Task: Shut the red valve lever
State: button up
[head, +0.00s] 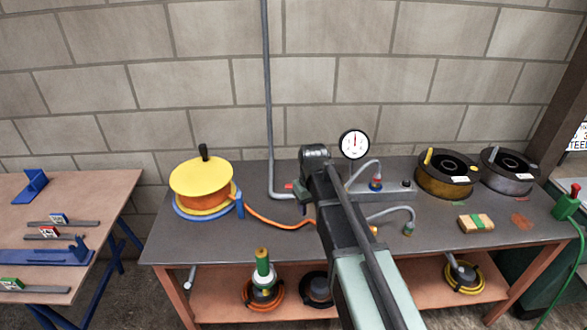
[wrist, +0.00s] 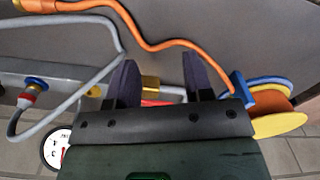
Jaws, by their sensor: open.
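The red valve lever (wrist: 155,102) shows as a small red strip in the wrist view, beside a brass fitting (wrist: 150,84) on the grey pipe and between my gripper's fingers. In the head view a small red end of the lever (head: 288,186) shows at the foot of the vertical grey pipe (head: 267,100). My gripper (wrist: 158,72) is open, with one dark finger on each side of the brass fitting. Its palm hides part of the lever, and I cannot tell whether the fingers touch it. In the head view my arm hides most of the valve.
An orange hose (head: 272,219) runs from the yellow-topped reel (head: 200,185) along the grey bench. A pressure gauge (head: 354,143) and a grey manifold (head: 395,188) stand right of the valve. Two dark spools (head: 447,180) (head: 507,176) sit farther right. The bench's front left is clear.

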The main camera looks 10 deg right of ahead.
jog(key=w+a+r+n+p, duration=0.15)
jog(key=w+n, duration=0.35)
jog(key=w, duration=0.5)
jog(key=w+r+n, duration=0.2)
jog(key=w+n, duration=0.4)
jog(key=w, duration=0.4)
jog(key=f+n+b, duration=0.1)
jog(key=f+b, duration=0.6)
jog(key=f+n+b, duration=0.1)
jog(key=f+b, duration=0.2)
jog(key=b, duration=0.1)
jog(key=shift+s+d+f+n, duration=0.1)
jog(key=shift+s+f+n, duration=0.2)
jog(key=shift+f, duration=0.1)
jog(key=shift+r, duration=0.1)
grip_shut()
